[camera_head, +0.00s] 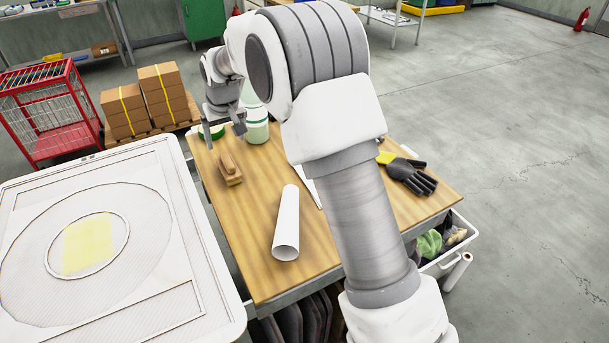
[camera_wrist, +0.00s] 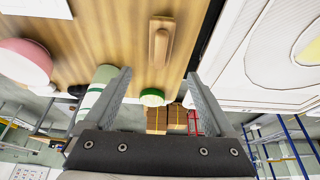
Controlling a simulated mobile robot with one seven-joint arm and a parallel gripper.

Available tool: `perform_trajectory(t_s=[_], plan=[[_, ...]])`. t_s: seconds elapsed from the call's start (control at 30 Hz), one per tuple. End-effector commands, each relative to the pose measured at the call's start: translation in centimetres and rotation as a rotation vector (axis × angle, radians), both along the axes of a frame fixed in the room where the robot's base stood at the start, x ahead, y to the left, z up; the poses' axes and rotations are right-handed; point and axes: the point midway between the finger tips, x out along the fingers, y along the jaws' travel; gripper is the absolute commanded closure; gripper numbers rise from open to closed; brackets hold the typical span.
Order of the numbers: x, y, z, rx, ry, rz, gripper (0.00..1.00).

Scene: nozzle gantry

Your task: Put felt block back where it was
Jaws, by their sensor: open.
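A brown block with a rounded wooden grip on top (camera_head: 232,178), which I take to be the felt block, lies on the wooden table near its left edge. It also shows upper middle in the wrist view (camera_wrist: 161,46). My gripper (camera_head: 224,133) is over the far left part of the table, beyond the block and apart from it. In the wrist view my gripper's two fingers (camera_wrist: 158,76) are spread with nothing between them touching. The block lies ahead of the fingertips. Its underside is hidden.
A green-lidded container (camera_wrist: 152,97) and a green-white bottle (camera_head: 257,125) stand near my gripper. A white tube (camera_head: 287,222) and black gloves (camera_head: 411,178) lie on the wooden table (camera_head: 245,270). A white machine bed (camera_head: 190,240) flanks the left. My arm hides the table's middle.

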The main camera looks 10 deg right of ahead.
Motion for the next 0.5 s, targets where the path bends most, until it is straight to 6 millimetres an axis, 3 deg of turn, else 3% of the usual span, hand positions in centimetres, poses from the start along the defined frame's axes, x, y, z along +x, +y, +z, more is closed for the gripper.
perform_trajectory(t_s=[0.17,0.5], plan=[[-1.5,-1.6,2.6,0.002,-0.010,-0.017,0.11],[-9.7,-7.7,10.4,0.008,-0.032,-0.085,0.11]])
